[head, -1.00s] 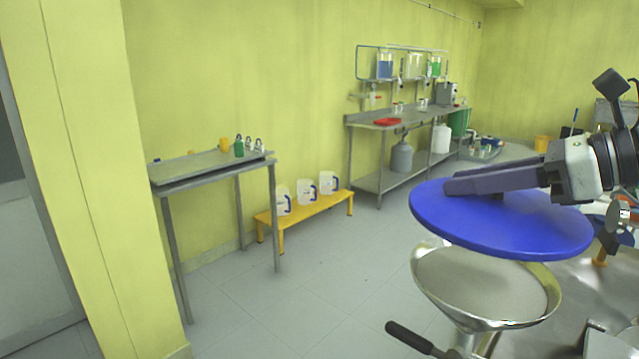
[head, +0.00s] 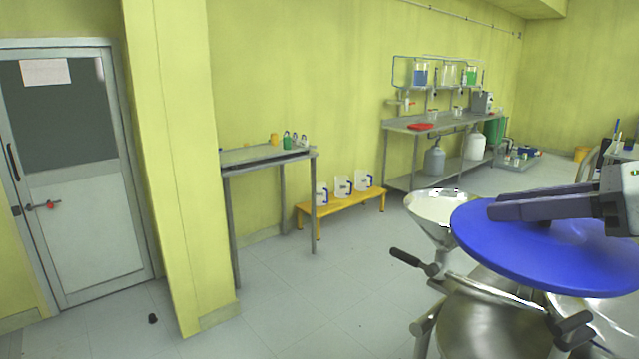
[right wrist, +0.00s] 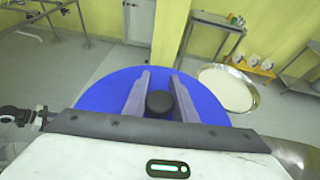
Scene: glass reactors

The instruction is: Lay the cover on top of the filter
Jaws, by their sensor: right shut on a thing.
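The cover is a round blue disc (head: 560,245) with a black knob (right wrist: 159,103). My right gripper (head: 500,208) is shut on the knob and holds the cover roughly level. In the right wrist view the two fingers (right wrist: 158,84) lie on either side of the knob. The filter (head: 432,206) is a pale round surface inside a metal funnel, left of the cover in the head view. The cover's left edge overlaps the funnel's right side in the picture. In the right wrist view the filter (right wrist: 228,90) lies uncovered, right of the disc. My left gripper is not in view.
A shiny steel vessel (head: 487,318) with black-handled clamps stands below the cover. A grey side table (head: 265,156), a yellow bench (head: 345,205) with jugs and a long steel bench (head: 440,124) stand along the wall.

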